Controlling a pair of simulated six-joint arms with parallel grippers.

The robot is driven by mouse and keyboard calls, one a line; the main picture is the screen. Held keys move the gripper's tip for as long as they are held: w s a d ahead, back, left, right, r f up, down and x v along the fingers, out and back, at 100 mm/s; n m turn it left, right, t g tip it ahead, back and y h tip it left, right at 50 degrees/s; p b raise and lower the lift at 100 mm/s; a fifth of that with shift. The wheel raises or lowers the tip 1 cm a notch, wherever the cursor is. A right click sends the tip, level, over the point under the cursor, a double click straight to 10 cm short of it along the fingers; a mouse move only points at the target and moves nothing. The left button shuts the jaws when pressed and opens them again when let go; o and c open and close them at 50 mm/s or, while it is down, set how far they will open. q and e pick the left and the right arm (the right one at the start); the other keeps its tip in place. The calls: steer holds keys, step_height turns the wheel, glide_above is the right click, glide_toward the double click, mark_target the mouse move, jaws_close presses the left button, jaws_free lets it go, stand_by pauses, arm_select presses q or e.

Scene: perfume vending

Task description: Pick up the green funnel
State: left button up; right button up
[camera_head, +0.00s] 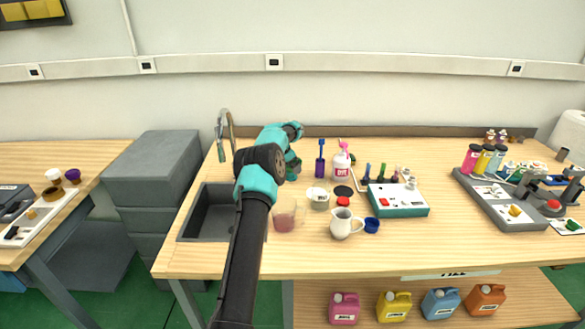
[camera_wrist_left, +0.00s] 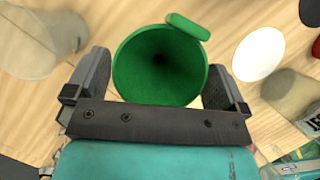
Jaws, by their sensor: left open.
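The green funnel (camera_wrist_left: 160,62) fills the middle of the left wrist view, with its wide round mouth facing the camera and a small tab at its upper right. My left gripper (camera_wrist_left: 157,78) is open, with one dark finger on each side of the funnel. A gap shows on the right side; contact on the left side is unclear. My right gripper is not in view.
A white tub (camera_head: 318,198), a pink pump bottle (camera_head: 341,165), a purple tool (camera_head: 320,160) and a white pitcher (camera_head: 343,224) stand close by on the right. The sink (camera_head: 208,212) lies left, with a tap (camera_head: 222,130) behind.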

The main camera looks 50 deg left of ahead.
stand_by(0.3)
arm_select(q)
steer(key=c, duration=0.7)
steer(key=shift+r, duration=0.1)
steer(key=shift+c, duration=0.2)
step_height(320, 180, up, 10)
stand_by(0.6)
